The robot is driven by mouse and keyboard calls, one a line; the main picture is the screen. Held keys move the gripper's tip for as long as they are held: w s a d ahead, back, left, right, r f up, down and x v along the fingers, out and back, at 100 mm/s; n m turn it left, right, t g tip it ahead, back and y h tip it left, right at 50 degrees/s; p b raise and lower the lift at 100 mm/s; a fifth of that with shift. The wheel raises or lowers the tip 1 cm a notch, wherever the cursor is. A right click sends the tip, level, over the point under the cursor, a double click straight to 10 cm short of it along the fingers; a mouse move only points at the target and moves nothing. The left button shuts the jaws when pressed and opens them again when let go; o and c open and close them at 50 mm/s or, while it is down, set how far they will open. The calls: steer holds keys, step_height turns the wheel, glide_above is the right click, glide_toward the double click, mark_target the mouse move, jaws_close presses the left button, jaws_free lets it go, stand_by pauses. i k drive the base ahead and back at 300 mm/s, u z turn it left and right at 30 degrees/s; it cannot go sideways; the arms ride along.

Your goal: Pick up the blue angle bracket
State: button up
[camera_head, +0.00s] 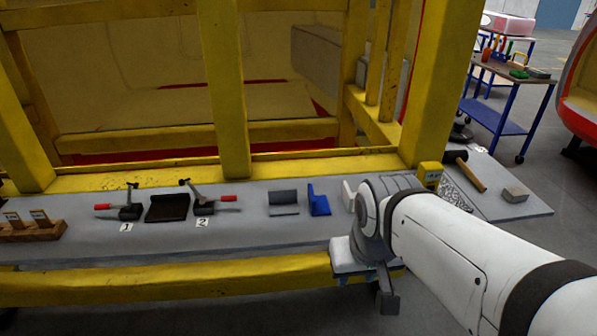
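The blue angle bracket (319,201) stands on the grey shelf (180,240), right of a grey angle bracket (284,203). It looks upright, with a small gap to the grey one. My gripper (388,295) hangs at the end of my white arm, right of the blue bracket and nearer the camera, over the shelf's front edge. It is apart from the bracket. Its fingers are partly hidden and dark, so their opening is unclear. A whitish piece (349,196) shows just right of the blue bracket, partly behind my arm.
Two red-handled clamps (130,208) (205,204) flank a dark tray (167,208) on the shelf. A wooden block rack (33,228) is at the far left. Yellow posts (229,90) rise behind. A hammer (470,174) and a block (515,195) lie at right.

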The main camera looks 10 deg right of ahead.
mark_target(319, 206)
steer(key=i, duration=1)
steer(key=u, duration=1.6)
steer(key=k, duration=1.35)
steer(key=z, duration=0.4)
steer(key=i, duration=1)
steer(key=z, duration=0.05)
